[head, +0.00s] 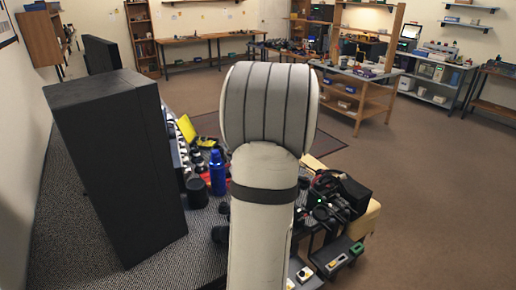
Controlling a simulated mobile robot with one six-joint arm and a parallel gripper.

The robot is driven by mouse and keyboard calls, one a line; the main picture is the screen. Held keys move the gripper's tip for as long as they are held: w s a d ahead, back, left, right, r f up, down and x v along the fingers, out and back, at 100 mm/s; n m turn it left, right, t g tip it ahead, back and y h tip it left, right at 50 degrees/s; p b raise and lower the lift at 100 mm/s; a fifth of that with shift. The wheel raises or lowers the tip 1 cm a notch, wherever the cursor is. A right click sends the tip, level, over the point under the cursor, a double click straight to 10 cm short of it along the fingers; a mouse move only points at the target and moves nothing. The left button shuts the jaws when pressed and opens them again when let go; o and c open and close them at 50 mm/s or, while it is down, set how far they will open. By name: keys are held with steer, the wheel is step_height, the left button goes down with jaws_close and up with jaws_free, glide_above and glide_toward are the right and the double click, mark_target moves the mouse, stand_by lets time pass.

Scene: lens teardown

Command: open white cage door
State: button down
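I see no white cage or cage door in the head view. A large off-white arm link of mine stands upright in the middle of the picture and hides part of the bench and room behind it. My gripper does not show, so its opening and anything in it cannot be seen.
A tall black box (118,165) stands on the grey bench (75,225) at left. A blue bottle (217,172), dark lens-like parts and black equipment (340,195) crowd the bench around my arm. Shelved wooden benches (358,95) stand farther back. Brown floor (440,200) is clear at right.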

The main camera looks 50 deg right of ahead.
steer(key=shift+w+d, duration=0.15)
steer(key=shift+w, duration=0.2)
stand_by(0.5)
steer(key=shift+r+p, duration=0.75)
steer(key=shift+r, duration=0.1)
